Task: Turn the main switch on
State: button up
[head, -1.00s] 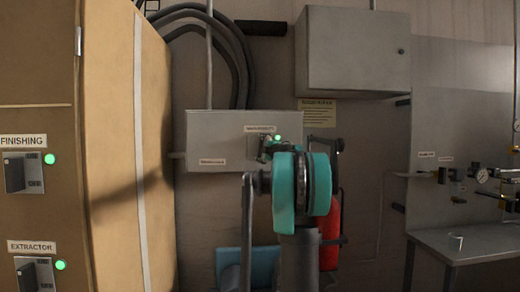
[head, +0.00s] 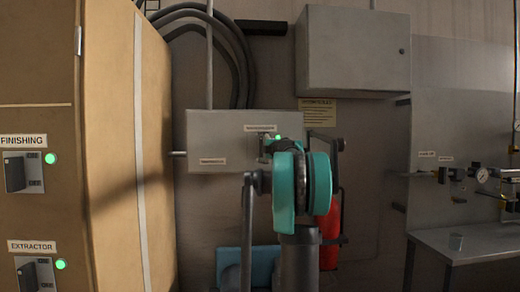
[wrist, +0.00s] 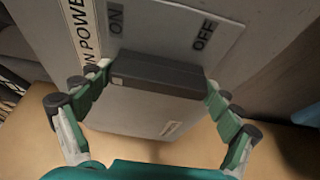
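My gripper (wrist: 158,84) has one green-padded finger at each end of the handle. Both fingertips appear to press on it. In the head view, my gripper (head: 272,146) is at the front of the grey switch box (head: 222,140) and mostly hides the switch. A green lamp (head: 278,138) glows just above it.
A tan cabinet (head: 105,200) at the left carries the FINISHING switch (head: 22,172) and EXTRACTOR switch (head: 33,273), with green lamps lit. A grey wall cabinet (head: 352,50) hangs above right. A red cylinder (head: 331,230) is behind my arm. A metal bench (head: 480,240) stands right.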

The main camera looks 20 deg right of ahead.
jog(key=shift+o, duration=0.2)
jog(key=shift+s, duration=0.1)
jog(key=s+d, duration=0.1)
jog(key=s, duration=1)
jog(key=shift+s+d, duration=0.2)
jog(key=shift+s, duration=0.15)
